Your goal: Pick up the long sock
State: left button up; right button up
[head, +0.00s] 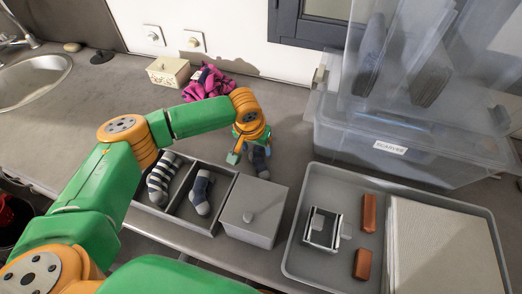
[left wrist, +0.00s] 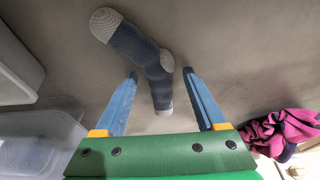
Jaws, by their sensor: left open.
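A dark blue-grey sock with light grey heel and toe (head: 261,163) lies on the counter behind the lidded box. My left gripper (head: 249,148) is over it and hides part of it. In the left wrist view the sock (left wrist: 138,45) lies partly between the open blue fingers of my left gripper (left wrist: 160,73); its far end reaches beyond the fingertips. I see no grip on it. A striped sock (head: 160,182) and another dark sock (head: 201,191) lie in separate compartments of the open grey box (head: 226,181). My right gripper is not in view.
The grey lidded compartment (head: 252,213) stands in front of the sock. A clear plastic bin (head: 420,152) and a grey tray (head: 301,212) are to the right. Pink cloth (head: 208,82) and a small cream box (head: 168,72) lie behind. The counter left of the sock boxes is clear.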

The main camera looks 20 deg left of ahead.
pick_arm(q)
grip_shut()
jog(key=shift+r, duration=0.15)
